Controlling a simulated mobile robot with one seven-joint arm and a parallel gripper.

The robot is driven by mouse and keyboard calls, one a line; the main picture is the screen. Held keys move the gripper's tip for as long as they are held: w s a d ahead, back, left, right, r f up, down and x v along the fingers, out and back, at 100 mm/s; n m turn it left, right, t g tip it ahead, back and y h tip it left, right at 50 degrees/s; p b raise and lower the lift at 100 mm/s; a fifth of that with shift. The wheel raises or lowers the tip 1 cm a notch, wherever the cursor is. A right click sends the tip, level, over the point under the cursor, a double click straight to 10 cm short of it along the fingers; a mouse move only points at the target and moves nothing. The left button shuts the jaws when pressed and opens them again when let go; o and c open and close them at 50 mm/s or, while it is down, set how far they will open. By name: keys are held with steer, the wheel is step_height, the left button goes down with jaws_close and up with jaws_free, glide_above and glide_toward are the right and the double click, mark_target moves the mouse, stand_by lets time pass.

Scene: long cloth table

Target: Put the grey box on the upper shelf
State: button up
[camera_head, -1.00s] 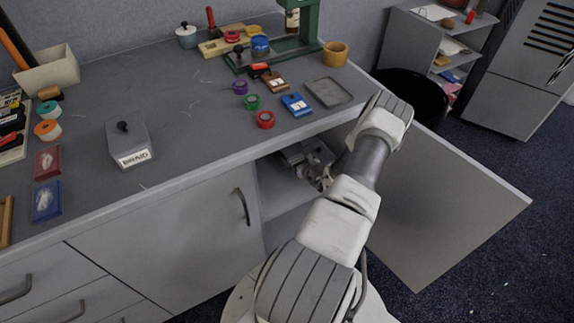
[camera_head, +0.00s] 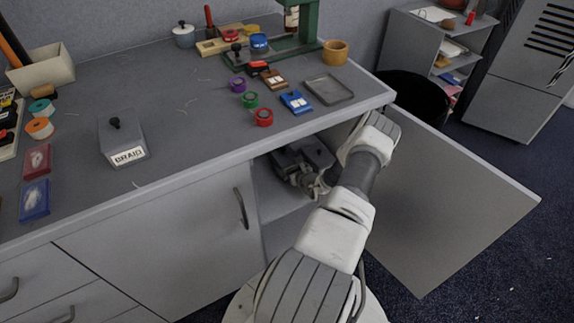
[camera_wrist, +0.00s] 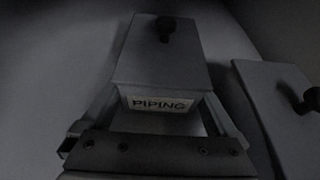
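A grey lidded box labelled PIPING (camera_wrist: 160,60), with a dark knob, fills the middle of the wrist view. My gripper (camera_wrist: 160,110) has one finger along each side of its labelled end. The fingers are close to its sides, but I cannot tell whether they press on it. In the head view my gripper (camera_head: 308,180) is inside the open cupboard under the table, partly hidden by my arm. A second grey box (camera_wrist: 282,105) with a knob is at the right of the wrist view. A grey box labelled BRAID (camera_head: 122,138) sits on the table top.
The cupboard door (camera_head: 440,200) stands open at the right of my arm. A lower shelf (camera_head: 285,232) shows below my gripper. Spools, small cards and a grey tray (camera_head: 328,89) lie on the table (camera_head: 190,125). A dark bin (camera_head: 415,95) stands beyond the door.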

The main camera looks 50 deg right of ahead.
steer(key=shift+r, duration=0.25)
steer(key=p+v, duration=0.4)
steer(key=v, duration=0.8)
steer(key=shift+r, duration=0.1)
